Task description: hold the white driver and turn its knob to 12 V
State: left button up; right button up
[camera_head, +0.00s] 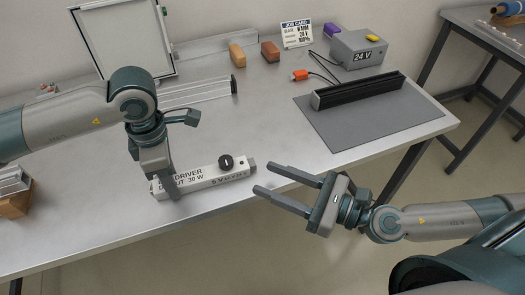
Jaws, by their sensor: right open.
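The white driver (210,175) is a long box lying near the front edge of the table, with black print that includes "DRIVER" and "30 W". Its black round knob (226,162) stands on top near the right end; its setting is too small to read. My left gripper (167,184) reaches down over the driver's left part, with a finger across its near side, and appears shut on it; the far finger is hidden. My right gripper (264,178) is open and empty, its fingers pointing left towards the driver's right end, just short of it.
A job card (296,34) at the back reads "24 V". A black bar (357,91) lies on a grey mat (420,110). A framed panel (122,40) stands back left.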

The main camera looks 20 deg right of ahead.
pick_arm(q)
jog(key=o, duration=0.4)
jog(key=shift+o, duration=0.2)
notch_tip(320, 180, up, 12)
dwell(0.5)
jog(key=shift+r, duration=0.1)
